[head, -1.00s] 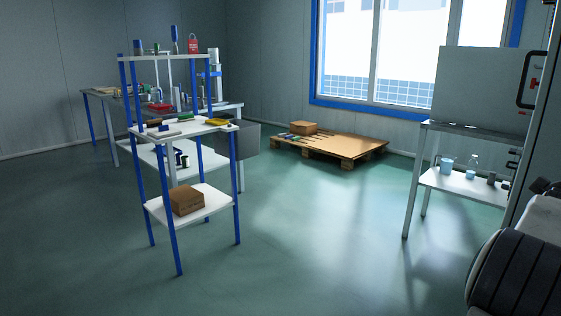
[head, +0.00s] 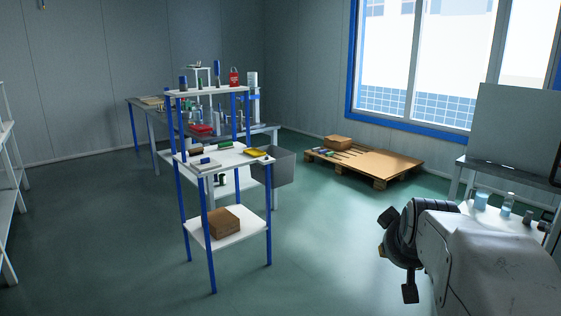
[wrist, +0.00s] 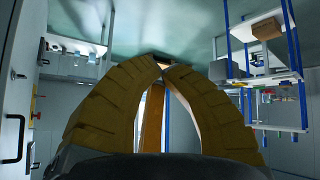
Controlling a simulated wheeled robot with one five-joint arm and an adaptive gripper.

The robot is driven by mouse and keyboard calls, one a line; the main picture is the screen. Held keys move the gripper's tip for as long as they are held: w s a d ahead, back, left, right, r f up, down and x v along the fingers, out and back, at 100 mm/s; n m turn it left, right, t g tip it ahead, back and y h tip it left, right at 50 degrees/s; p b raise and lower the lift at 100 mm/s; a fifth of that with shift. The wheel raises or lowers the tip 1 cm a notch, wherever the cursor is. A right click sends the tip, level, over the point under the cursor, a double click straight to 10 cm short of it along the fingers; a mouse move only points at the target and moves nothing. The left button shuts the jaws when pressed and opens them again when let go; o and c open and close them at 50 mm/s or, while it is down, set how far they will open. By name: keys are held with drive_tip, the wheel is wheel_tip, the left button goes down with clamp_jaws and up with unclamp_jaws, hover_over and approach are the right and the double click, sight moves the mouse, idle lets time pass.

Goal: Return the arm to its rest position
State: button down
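My arm reaches in from the lower right of the head view, and my gripper (head: 384,250) is at its left end, above the floor. Its dark outer parts stick out up and down, and the tips are small there. The gripper is clear of the furniture.
A blue-legged shelf (head: 228,153) with a cardboard box (head: 212,222) stands left of centre, with a workbench (head: 140,101) behind. A wooden pallet (head: 385,163) lies under the window. A side table (head: 505,172) stands behind my arm. The floor between is open.

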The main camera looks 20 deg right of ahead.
drive_tip(key=s+a+r+n+g+y+p, duration=0.1)
drive_tip(key=s+a+r+g+y+p, duration=0.1)
drive_tip(key=s+a+p, duration=0.4)
drive_tip(key=s+a+r+n+g+y+p, duration=0.1)
drive_tip(key=s+a+p, duration=0.6)
drive_tip(key=a, duration=0.9)
drive_tip(key=s+r+n+y, duration=0.1)
drive_tip(key=s+y, duration=0.1)
drive_tip(key=shift+s+a+r+g, duration=0.3)
drive_tip(key=shift+s+r+g, duration=0.05)
drive_tip(key=shift+s+g, duration=0.05)
drive_tip(key=shift+w+d, duration=0.1)
